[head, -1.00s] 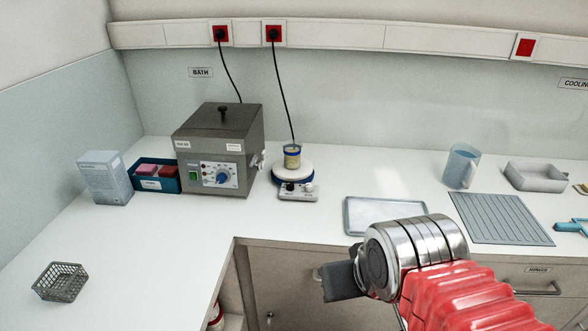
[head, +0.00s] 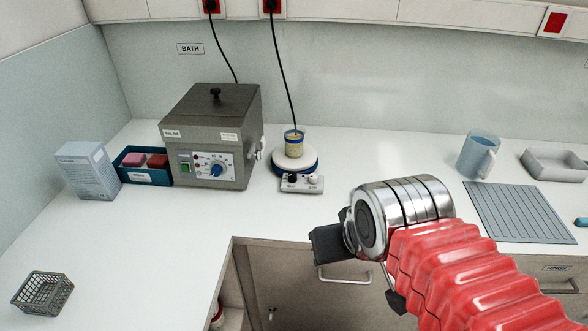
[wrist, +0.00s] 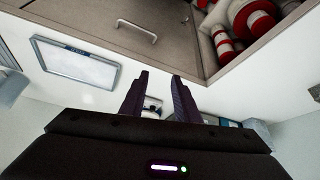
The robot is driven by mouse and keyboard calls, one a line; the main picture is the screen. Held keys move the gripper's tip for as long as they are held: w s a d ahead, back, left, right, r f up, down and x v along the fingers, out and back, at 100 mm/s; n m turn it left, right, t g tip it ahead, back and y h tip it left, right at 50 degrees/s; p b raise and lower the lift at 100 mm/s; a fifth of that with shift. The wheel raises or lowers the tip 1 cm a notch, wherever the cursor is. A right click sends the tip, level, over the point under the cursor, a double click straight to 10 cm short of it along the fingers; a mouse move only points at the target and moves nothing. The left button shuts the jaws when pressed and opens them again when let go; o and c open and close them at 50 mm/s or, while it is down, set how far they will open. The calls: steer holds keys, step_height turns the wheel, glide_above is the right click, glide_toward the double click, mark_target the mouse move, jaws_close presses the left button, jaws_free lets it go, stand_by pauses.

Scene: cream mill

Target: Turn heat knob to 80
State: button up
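The hot plate (head: 296,161) stands on the white counter beside the grey bath. Its low front panel (head: 302,184) has a dark knob (head: 291,179) at left and a paler knob (head: 313,179) at right; their lettering and settings are too small to read. A jar with a yellowish label (head: 293,147) stands on the plate. The bath (head: 209,140) has a blue knob (head: 216,170) on its front. My gripper (wrist: 159,75) is open and empty in the wrist view. In the head view my gripper (head: 328,245) is in front of the counter edge, apart from every knob.
A blue bin (head: 144,176), a carton (head: 90,171) and a wire basket (head: 43,293) are on the left. A jug (head: 478,155), a ribbed mat (head: 520,212) and a grey tray (head: 555,165) are on the right. The counter before the hot plate is clear.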

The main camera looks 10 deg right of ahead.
steer(key=w+r+n+g, duration=0.1)
steer(key=w+r, duration=0.5)
steer(key=w, duration=0.3)
steer(key=n+g, duration=0.4)
steer(key=g, duration=0.1)
glide_above(293, 175)
step_height(293, 175, down, 4)
steer(key=shift+w+r, duration=0.1)
step_height(293, 175, down, 14)
steer(key=shift+r, duration=0.1)
stand_by(0.4)
